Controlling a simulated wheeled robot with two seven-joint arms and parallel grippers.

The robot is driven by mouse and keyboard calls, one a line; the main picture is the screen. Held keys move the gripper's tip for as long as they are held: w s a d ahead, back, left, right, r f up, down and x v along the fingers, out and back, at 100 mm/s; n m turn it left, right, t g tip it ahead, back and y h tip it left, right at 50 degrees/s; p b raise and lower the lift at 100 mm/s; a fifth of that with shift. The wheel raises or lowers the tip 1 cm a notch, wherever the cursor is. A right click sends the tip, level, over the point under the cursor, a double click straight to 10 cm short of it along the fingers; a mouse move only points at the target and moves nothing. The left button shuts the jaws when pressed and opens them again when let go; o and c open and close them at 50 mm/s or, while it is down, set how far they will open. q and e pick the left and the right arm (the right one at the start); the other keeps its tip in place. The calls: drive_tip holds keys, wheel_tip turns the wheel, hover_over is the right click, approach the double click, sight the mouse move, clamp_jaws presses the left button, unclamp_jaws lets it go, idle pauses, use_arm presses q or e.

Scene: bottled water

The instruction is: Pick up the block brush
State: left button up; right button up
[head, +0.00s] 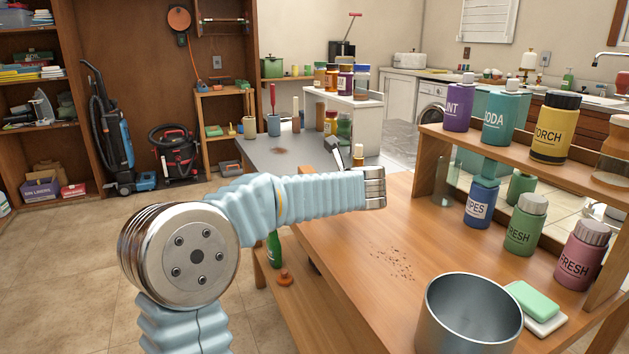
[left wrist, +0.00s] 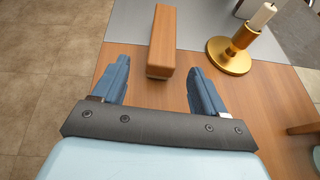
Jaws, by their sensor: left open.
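The block brush (left wrist: 162,42) is a long wooden block with a pale, narrow underside edge at its near end. In the left wrist view it lies on the wooden table top near the grey section, ahead of my left gripper (left wrist: 158,64). My left gripper is open, its two blue fingers apart, and the near end of the brush appears between the fingertips. I cannot tell how high the fingers are above it. In the head view my left arm crosses the table, and an orange-brown piece behind it may be the brush, mostly hidden. My right gripper is not in view.
A gold candle holder (left wrist: 229,56) with a white candle stands close right of the brush. In the head view, a metal pot (head: 470,318), a green sponge (head: 533,299) and a shelf of bottles (head: 470,138) stand on the right. The table's middle holds only scattered crumbs (head: 393,264).

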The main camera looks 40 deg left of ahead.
use_arm(q)
drive_tip(key=x, duration=0.8)
drive_tip(key=shift+w+d+p, duration=0.1)
drive_tip(key=shift+d+p, duration=0.05)
drive_tip(key=shift+p, duration=0.25)
drive_tip(key=c, duration=1.1)
drive_tip(key=shift+r, duration=0.15)
